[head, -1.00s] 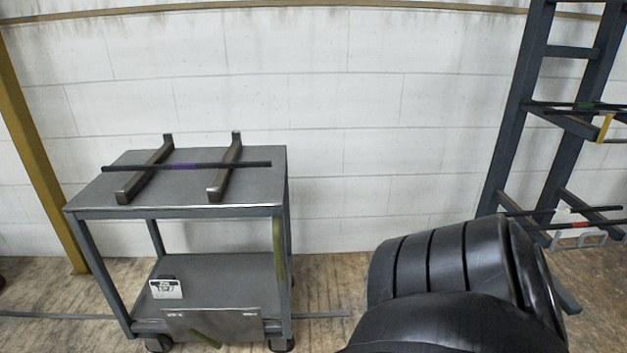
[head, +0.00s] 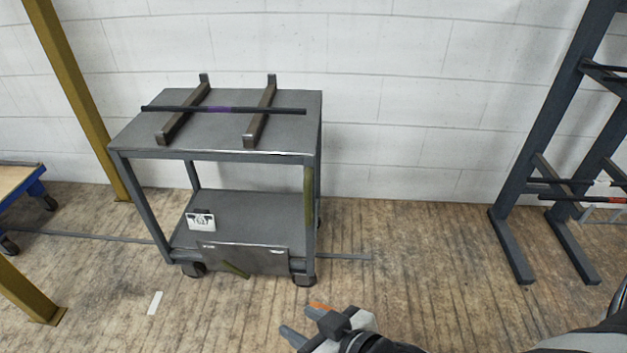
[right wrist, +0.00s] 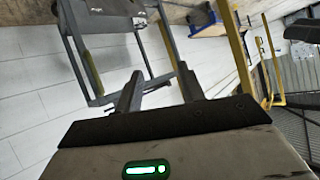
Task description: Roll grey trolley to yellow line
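The grey trolley (head: 135,200) stands upright on the floor left of centre in the head view. Its top holds two raised bars and a dark rod (head: 270,111) with a purple band. A white card (head: 201,221) is on its lower shelf. My right gripper (head: 300,322) is at the bottom, in front of and apart from the trolley, open and empty. In the right wrist view, the spread fingers (right wrist: 158,90) point toward the trolley frame (right wrist: 75,50). I see no yellow line on the floor. My left gripper is out of view.
A thin grey rail (head: 90,237) runs along the floor under the trolley. Yellow posts (head: 75,100) stand at the left, with a blue-framed cart (head: 35,190) beyond. A dark rack (head: 545,130) stands at the right. Floor between trolley and rack is clear.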

